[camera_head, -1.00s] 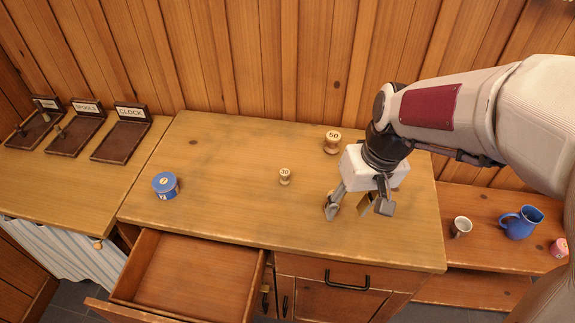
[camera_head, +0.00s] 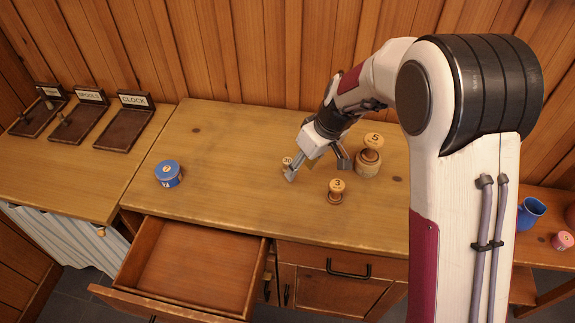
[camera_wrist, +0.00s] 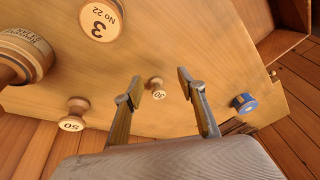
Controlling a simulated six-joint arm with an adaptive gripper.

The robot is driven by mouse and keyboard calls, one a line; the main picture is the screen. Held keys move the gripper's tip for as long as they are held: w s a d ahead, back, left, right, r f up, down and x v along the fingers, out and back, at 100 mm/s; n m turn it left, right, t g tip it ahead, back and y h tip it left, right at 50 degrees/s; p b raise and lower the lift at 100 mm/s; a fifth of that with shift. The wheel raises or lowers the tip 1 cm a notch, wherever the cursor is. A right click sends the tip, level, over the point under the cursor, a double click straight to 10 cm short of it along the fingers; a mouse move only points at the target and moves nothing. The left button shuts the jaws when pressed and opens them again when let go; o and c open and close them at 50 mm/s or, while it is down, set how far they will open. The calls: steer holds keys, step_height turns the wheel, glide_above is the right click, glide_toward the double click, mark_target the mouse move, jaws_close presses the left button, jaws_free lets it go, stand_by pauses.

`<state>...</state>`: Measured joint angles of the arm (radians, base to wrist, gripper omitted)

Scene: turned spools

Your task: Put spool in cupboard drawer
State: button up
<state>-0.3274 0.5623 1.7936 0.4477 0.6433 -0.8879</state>
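Small wooden spool 30 (camera_head: 287,160) stands on the cupboard top, partly behind one finger in the head view. In the wrist view spool 30 (camera_wrist: 156,87) appears between the fingertips, some way beyond them. My gripper (camera_head: 317,168) is open and empty above the top; both fingers show in the wrist view (camera_wrist: 158,90). Spool 3 (camera_head: 336,191) stands to the right, nearer the front. A larger spool marked 5 (camera_head: 372,146) stands farther right. Spool 50 (camera_wrist: 73,114) shows in the wrist view. The cupboard drawer (camera_head: 195,266) is pulled open and looks empty.
A blue jug (camera_head: 530,214) is on a lower right shelf. The top between tin and spool 30 is clear.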

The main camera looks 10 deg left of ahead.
mark_target(289, 162)
steer(key=shift+w+a+r+n+t, duration=0.3)
steer(key=shift+w+r+n, duration=0.15)
steer(key=shift+w+n, duration=0.25)
steer(key=shift+w+a+r+n+t, duration=0.2)
steer(key=shift+w+a+r+n, duration=0.15)
steer(key=shift+w+n, duration=0.35)
steer(key=shift+w, duration=0.1)
steer(key=shift+x, duration=1.25)
steer(key=shift+a, duration=0.1)
steer(key=shift+w+a+f, duration=0.2)
steer(key=shift+a+f, duration=0.25)
steer(key=shift+f, duration=0.25)
steer(key=shift+w+a+f, duration=0.25)
steer(key=shift+a+f, duration=0.2)
steer(key=shift+f, duration=0.3)
steer(key=shift+x, duration=0.85)
